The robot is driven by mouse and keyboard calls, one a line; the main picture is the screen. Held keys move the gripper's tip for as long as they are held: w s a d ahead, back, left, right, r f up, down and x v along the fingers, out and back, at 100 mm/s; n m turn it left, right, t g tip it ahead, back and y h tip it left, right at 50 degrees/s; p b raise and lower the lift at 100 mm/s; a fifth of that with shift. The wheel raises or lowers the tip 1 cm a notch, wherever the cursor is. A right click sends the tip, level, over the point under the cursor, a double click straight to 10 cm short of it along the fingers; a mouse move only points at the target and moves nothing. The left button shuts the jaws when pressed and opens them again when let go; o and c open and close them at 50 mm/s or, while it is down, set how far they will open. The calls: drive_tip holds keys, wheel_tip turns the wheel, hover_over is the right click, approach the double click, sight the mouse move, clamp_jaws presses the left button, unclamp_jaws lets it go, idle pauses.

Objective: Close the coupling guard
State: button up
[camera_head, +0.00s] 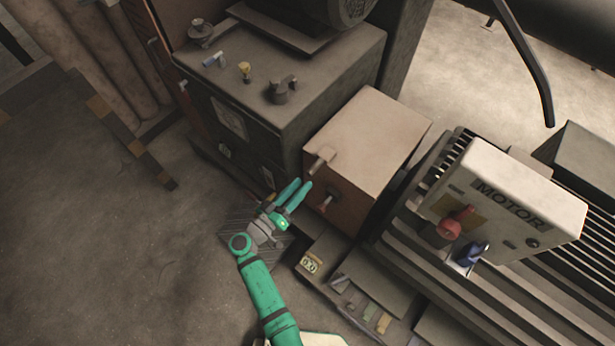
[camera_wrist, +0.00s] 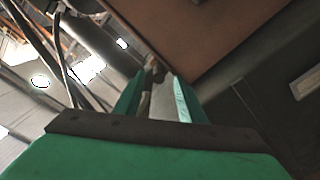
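The coupling guard (camera_head: 372,135) looks to be the box with a tan top and brown front, between the dark cabinet and the motor. A small handle (camera_head: 325,203) sticks out of its front, and a peg-like part (camera_head: 319,163) sits at its top edge. My green gripper (camera_head: 297,192) is just left of the front, its two fingers apart and pointing up toward the box. In the wrist view my gripper (camera_wrist: 155,92) shows a gap between the fingers, with a thin pale part near the tips. I cannot tell whether they touch it. The brown underside or front of the guard (camera_wrist: 205,30) fills the upper middle.
The dark cabinet (camera_head: 270,85) with small parts on top stands left of the guard. The finned motor (camera_head: 510,205) with red and blue knobs stands right. A low base with loose small items (camera_head: 365,300) lies below. Open floor (camera_head: 90,250) is at left.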

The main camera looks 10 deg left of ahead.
drive_tip(key=shift+v, duration=1.1)
drive_tip(key=s+d+f+n+g+y, duration=0.25)
drive_tip(key=s+d+f+y, duration=0.2)
drive_tip(key=s+f, duration=0.45)
drive_tip(key=s+d+g+y, duration=0.2)
drive_tip(key=s+y, duration=0.2)
drive_tip(key=s, duration=0.7)
drive_tip(key=s+r+m+t, duration=0.1)
drive_tip(key=s+r, duration=0.2)
drive_tip(key=r, duration=0.5)
drive_tip(key=s+d+r+m+t+y, duration=0.1)
drive_tip(key=s+r, duration=0.3)
drive_tip(key=r, duration=0.4)
drive_tip(key=s+d+r+m+t, duration=0.1)
drive_tip(key=s+r+t, duration=0.2)
drive_tip(key=r, duration=0.5)
drive_tip(key=shift+s+r, duration=0.3)
drive_tip(key=shift+s, duration=0.05)
